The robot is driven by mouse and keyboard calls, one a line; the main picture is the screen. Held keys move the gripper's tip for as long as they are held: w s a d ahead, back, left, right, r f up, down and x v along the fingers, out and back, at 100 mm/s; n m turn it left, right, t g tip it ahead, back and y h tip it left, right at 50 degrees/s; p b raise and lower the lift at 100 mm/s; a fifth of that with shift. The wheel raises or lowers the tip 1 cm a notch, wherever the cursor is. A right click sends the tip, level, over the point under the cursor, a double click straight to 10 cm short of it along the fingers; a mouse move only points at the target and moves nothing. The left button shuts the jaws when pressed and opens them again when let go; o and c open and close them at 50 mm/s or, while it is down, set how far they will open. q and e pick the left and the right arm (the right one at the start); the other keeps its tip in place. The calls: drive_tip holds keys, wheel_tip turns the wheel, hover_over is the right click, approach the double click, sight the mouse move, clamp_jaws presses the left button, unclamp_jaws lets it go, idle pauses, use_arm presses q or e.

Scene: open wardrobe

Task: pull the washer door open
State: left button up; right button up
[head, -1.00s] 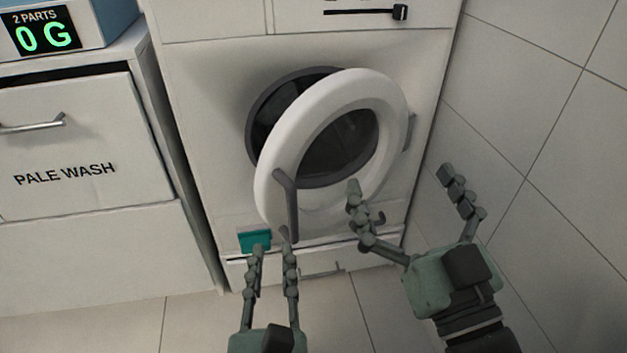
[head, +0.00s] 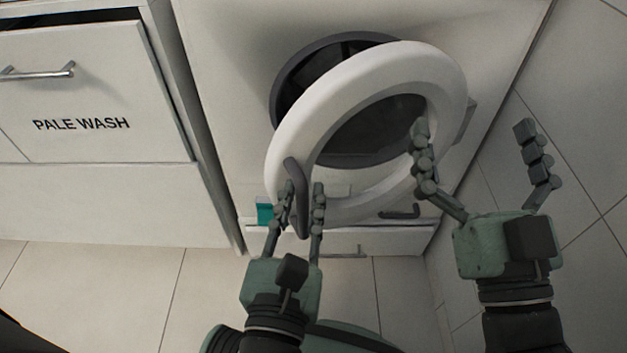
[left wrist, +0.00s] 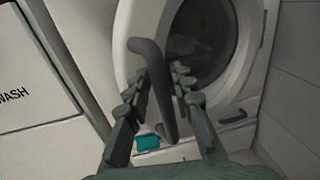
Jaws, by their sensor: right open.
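The washer door (head: 288,141) is a thick white ring with a dark window, standing partly open and swung out from the dark drum opening (head: 290,85) on its left. Its grey bar handle (head: 293,172) is at the door's lower left and shows large in the left wrist view (left wrist: 153,66). My left gripper (head: 301,188) has its fingers on either side of the handle, with small gaps showing in the left wrist view (left wrist: 161,75). Whether a finger touches it is unclear. My right gripper (head: 472,128) is open and empty, in front of the door's right side.
A white cabinet with a PALE WASH drawer (head: 90,95) stands to the left. A teal item (head: 265,211) shows low on the washer front. A tiled wall (head: 570,100) is close on the right.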

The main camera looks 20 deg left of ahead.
use_arm(q)
drive_tip(key=shift+w, duration=0.2)
clamp_jaws()
drive_tip(key=shift+d, duration=0.1)
idle(0.4)
